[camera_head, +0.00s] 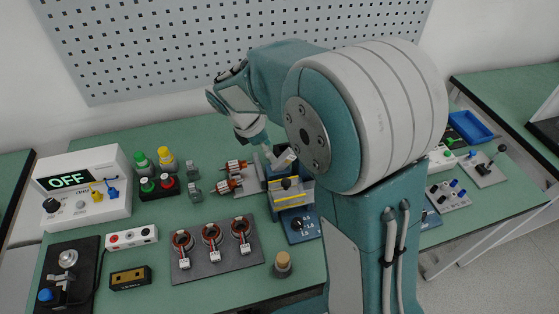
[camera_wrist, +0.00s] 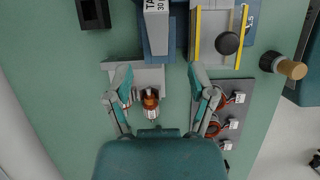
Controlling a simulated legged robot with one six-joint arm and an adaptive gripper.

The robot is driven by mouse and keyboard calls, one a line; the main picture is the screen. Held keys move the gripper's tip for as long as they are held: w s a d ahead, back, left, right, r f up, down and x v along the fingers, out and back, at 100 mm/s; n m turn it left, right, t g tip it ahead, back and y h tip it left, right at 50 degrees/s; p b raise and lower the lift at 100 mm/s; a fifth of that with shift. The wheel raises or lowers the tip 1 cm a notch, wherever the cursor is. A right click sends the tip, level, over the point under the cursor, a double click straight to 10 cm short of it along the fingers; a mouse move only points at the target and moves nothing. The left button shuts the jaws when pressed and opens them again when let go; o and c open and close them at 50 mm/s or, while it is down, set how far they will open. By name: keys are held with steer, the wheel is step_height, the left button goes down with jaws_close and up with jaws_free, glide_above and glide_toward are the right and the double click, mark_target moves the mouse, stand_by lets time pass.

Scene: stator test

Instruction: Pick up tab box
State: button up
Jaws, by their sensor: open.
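A narrow pale box (camera_wrist: 156,28) with printing that starts "TA" stands at the top of the wrist view and matches the tab box; part of it is cut off by the frame edge. In the head view a small pale block (camera_head: 285,159) beside my gripper looks like the same box. My gripper (camera_wrist: 161,76) is open and empty. Its fingertips are apart, just short of the box's near end in the wrist picture, one to each side of its line. A copper-wound rotor (camera_wrist: 150,102) shows between the fingers, lower down. My gripper's fingertips are mostly hidden in the head view.
A fixture with yellow edges and a black knob (camera_wrist: 228,43) stands close right of the box. A dark plate holds three wound stators (camera_head: 212,232). A wooden-topped peg (camera_head: 282,262) stands nearby.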

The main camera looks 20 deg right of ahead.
mark_target(282, 157)
steer(key=d+f, duration=0.3)
steer(key=d, duration=0.1)
steer(key=shift+w+d+f, duration=0.1)
steer(key=shift+d+f, duration=0.25)
steer(key=shift+d, duration=0.05)
steer(key=shift+d+f, duration=0.15)
steer(key=shift+f, duration=0.2)
steer(key=shift+a+f, duration=0.15)
steer(key=shift+a, duration=0.65)
steer(key=c, duration=0.9)
steer(key=shift+d, duration=0.4)
jaws_close()
